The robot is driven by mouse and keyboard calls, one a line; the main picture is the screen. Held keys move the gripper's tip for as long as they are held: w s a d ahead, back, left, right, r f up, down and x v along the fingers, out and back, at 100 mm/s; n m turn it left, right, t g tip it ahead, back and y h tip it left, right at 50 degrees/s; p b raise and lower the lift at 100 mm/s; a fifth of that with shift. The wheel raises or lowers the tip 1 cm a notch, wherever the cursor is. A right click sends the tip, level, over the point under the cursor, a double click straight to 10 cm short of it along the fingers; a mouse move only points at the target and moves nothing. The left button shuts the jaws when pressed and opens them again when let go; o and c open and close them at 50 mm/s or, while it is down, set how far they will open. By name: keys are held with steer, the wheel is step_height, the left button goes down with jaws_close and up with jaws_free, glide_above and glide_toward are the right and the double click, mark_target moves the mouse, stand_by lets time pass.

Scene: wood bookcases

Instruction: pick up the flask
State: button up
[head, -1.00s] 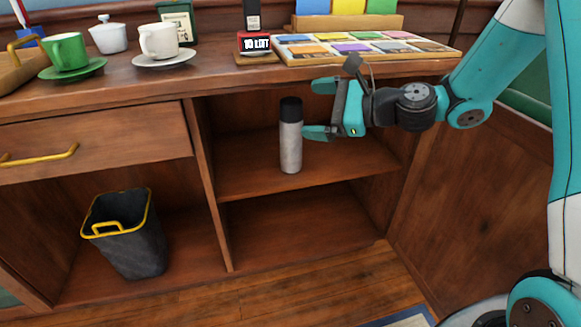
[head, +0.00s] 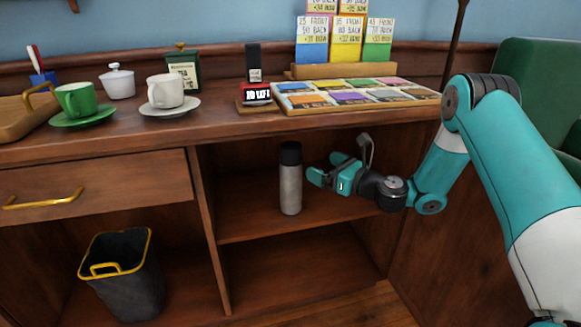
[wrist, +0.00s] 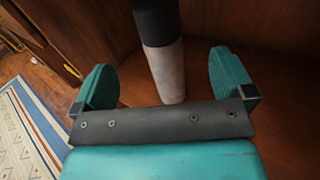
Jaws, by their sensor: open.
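The flask (head: 290,185) is a grey-white cylinder with a black top. It stands upright on the upper shelf of the open cabinet, below the counter. My gripper (head: 325,168) is just to the right of the flask in the head view, open and empty. In the wrist view the flask (wrist: 167,70) stands ahead, between the lines of the two spread teal fingers of my gripper (wrist: 165,85). Its top runs out of that view. I see no finger touching it.
The counter (head: 215,121) overhangs the shelf, with a card tray (head: 355,103) above the flask. A vertical divider (head: 207,225) stands left of the flask. A dark bin (head: 125,290) is at lower left. The shelf (head: 255,225) around the flask is clear.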

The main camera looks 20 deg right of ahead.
mark_target(292, 153)
steer(key=p+x, duration=0.2)
steer(key=x, duration=0.3)
steer(key=shift+w+a+f+p, duration=0.1)
steer(key=shift+a+p, duration=0.2)
steer(key=shift+p, duration=0.1)
steer(key=shift+b+x, duration=0.5)
steer(key=shift+x, duration=2.55)
steer(key=c, duration=1.6)
